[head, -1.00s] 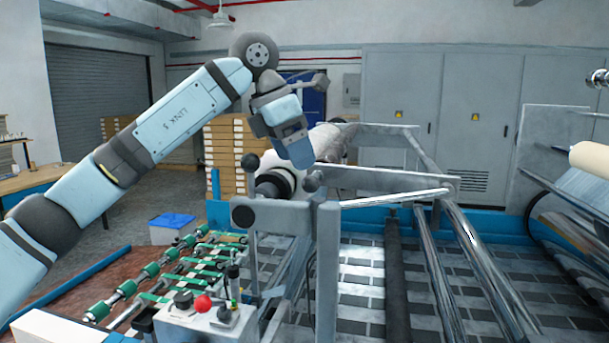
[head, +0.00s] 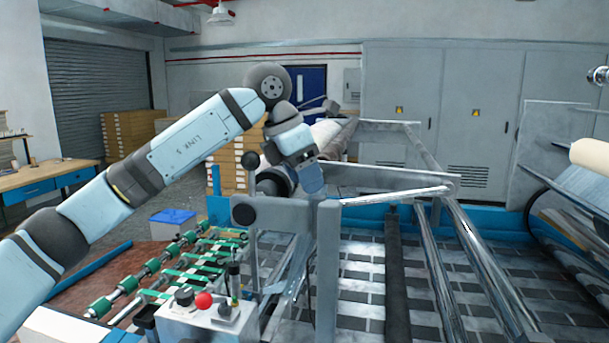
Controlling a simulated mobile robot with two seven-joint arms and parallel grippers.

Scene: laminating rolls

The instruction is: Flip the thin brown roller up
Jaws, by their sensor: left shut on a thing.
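My left gripper (head: 312,180) is above the grey side frame (head: 328,255) of the machine, at its near left end. Its fingers are shut where a dark ball knob showed before; the knob is now hidden by them. Another dark ball knob on an upright lever (head: 250,160) stands to the left. A pale roll (head: 335,130) lies behind the gripper, partly covered by it.
Shiny metal bars (head: 440,275) run along the machine bed. A control box with a red button (head: 204,301) stands in front, beside the green-wheeled conveyor (head: 165,265). A cream roll (head: 592,155) is at the right edge. Stacked boxes (head: 225,150) stand behind.

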